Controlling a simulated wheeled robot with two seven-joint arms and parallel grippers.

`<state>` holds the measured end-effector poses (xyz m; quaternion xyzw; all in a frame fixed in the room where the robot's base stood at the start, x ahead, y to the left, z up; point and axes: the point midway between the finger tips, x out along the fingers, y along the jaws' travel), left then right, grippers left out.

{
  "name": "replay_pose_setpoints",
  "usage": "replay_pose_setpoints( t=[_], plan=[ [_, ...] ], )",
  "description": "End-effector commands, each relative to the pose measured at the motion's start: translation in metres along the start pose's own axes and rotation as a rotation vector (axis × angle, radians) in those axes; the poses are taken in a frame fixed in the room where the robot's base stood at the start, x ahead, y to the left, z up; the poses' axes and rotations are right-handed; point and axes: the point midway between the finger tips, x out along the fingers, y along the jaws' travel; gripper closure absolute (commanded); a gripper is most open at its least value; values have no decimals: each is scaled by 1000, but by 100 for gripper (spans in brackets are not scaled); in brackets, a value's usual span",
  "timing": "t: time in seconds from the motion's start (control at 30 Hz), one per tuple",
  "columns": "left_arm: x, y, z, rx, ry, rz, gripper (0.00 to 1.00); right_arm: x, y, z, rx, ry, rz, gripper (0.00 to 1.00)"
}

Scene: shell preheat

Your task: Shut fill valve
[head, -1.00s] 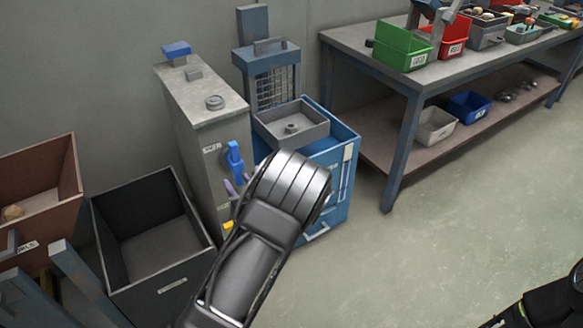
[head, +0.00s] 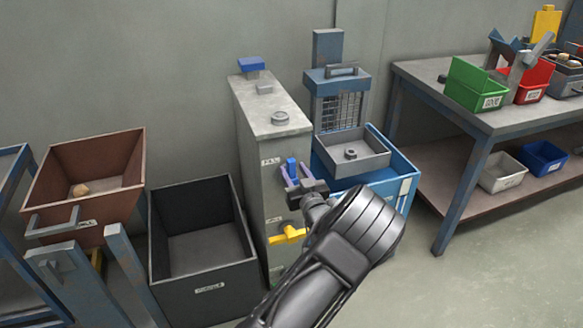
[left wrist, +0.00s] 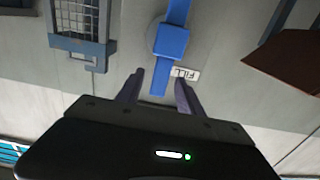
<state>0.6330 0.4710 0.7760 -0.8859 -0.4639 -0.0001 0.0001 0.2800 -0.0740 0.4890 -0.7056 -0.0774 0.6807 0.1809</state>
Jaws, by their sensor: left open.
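The fill valve has a blue handle (head: 291,163) on the front of the grey cabinet (head: 268,190). In the left wrist view the blue handle (left wrist: 172,42) is a long bar with a square hub, beside a FILL label (left wrist: 186,73). My left gripper (head: 291,178) is at the handle, with its purple fingers apart. In the left wrist view the fingers of my left gripper (left wrist: 158,90) stand on either side of one end of the bar; I cannot tell whether they touch it. My forearm hides part of the cabinet front. My right gripper is not in view.
A yellow handle (head: 287,235) sits lower on the cabinet. A dark bin (head: 205,285) and a brown bin (head: 125,165) stand to the left. A blue unit with a grey tray (head: 352,165) stands to the right, near my forearm. A workbench (head: 440,95) is farther right.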

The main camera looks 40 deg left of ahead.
Motion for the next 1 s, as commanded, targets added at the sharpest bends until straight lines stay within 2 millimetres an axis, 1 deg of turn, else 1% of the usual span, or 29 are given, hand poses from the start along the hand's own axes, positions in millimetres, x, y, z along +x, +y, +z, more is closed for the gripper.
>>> replay_pose_setpoints(
  t=[0.03, 0.1, 0.2, 0.5, 0.57, 1.0],
  plan=[
    [8, 0, 0, 0, 2, -1, 56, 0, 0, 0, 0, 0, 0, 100],
    [16, 0, 0, 0, 1, 0, 56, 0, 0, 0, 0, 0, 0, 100],
    [24, 0, 0, 1, 1, 1, 56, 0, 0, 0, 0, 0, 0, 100],
    [27, 0, 0, 1, 0, 1, 56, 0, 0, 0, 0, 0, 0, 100],
    [27, 0, 0, 1, 0, 1, 60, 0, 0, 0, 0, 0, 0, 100],
    [27, 0, 0, 0, 0, 1, 96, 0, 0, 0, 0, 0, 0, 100]
  ],
)
